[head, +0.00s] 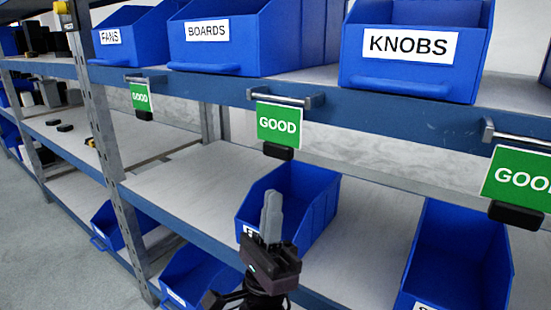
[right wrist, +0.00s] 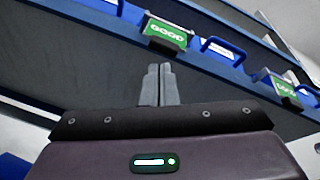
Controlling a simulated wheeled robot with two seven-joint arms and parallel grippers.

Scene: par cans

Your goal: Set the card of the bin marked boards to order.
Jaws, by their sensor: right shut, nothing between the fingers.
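The blue bin marked BOARDS (head: 262,50) stands on the upper shelf, between FANS and KNOBS. Below it, a green card reading GOOD (head: 279,125) hangs at a metal bar on the shelf's front edge, with a black block at its lower edge. My right gripper (head: 271,205) is below this card, pointing up, shut and empty, apart from the card. In the right wrist view its closed fingers (right wrist: 158,85) point toward a GOOD card (right wrist: 166,32); a second green card (right wrist: 284,90) is farther right. My left gripper is not in view.
The FANS bin (head: 150,35) and KNOBS bin (head: 415,85) flank the boards bin, with GOOD cards (head: 140,98) (head: 515,182) on the edge. Lower bins (head: 318,205) (head: 460,250) stand behind and right of my gripper. A metal post (head: 98,110) rises at left.

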